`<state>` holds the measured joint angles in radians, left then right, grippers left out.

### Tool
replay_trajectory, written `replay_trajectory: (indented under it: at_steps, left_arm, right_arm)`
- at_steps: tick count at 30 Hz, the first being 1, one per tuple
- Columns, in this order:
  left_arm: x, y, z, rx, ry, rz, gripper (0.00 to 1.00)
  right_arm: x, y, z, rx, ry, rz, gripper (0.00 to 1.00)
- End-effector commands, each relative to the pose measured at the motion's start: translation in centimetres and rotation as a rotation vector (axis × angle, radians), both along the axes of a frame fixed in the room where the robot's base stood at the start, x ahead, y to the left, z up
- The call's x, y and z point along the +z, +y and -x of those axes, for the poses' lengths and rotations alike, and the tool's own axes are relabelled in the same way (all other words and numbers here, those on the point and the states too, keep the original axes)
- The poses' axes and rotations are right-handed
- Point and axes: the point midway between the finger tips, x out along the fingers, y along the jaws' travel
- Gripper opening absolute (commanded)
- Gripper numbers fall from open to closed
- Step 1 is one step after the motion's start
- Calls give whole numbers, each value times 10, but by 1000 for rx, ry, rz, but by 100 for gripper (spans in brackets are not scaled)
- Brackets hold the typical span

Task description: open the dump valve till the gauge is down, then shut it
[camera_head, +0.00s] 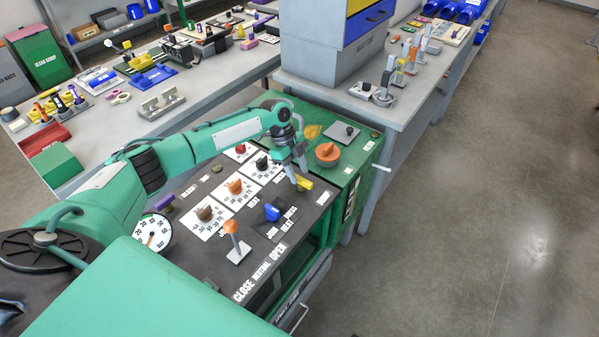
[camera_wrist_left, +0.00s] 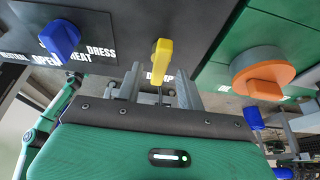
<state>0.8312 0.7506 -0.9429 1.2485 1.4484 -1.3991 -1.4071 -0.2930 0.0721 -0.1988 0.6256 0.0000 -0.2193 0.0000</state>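The dump valve's yellow handle (camera_head: 304,183) is at the right edge of the dark cart top. In the left wrist view the yellow handle (camera_wrist_left: 161,58) stands in front of a partly hidden DUMP label. My left gripper (camera_head: 297,166) is down at this handle. In the wrist view its fingers (camera_wrist_left: 160,86) are apart, one on each side of the handle, with gaps visible beside it. The pressure gauge (camera_head: 153,233) is a white round dial at the cart's left, beside my arm. Its needle is too small to read surely. My right gripper is not in view.
A blue knob (camera_head: 272,212) and an orange-topped lever (camera_head: 232,229) stand nearby on the panel. An orange round knob (camera_head: 327,153) sits on the green section beyond the handle. Benches with tools lie behind; the floor at right is clear.

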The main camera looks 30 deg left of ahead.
Motion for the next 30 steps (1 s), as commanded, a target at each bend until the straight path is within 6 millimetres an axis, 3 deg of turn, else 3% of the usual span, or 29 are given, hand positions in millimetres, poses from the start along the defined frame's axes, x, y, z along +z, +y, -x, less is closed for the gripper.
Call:
replay_trajectory:
  at_steps: [6,14,15,21,30]
  left_arm:
    - [-16,-7,1,-1,0,0,38]
    - [-18,-7,1,-1,0,0,38]
    - [-18,-7,1,-1,0,0,36]
    - [-17,-7,1,0,0,0,0]
    - [-17,-7,2,24,2,1,0]
  right_arm:
    - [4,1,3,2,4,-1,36]
    - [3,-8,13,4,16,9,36]
    - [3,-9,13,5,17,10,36]
    - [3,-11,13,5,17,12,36]
    - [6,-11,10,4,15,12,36]
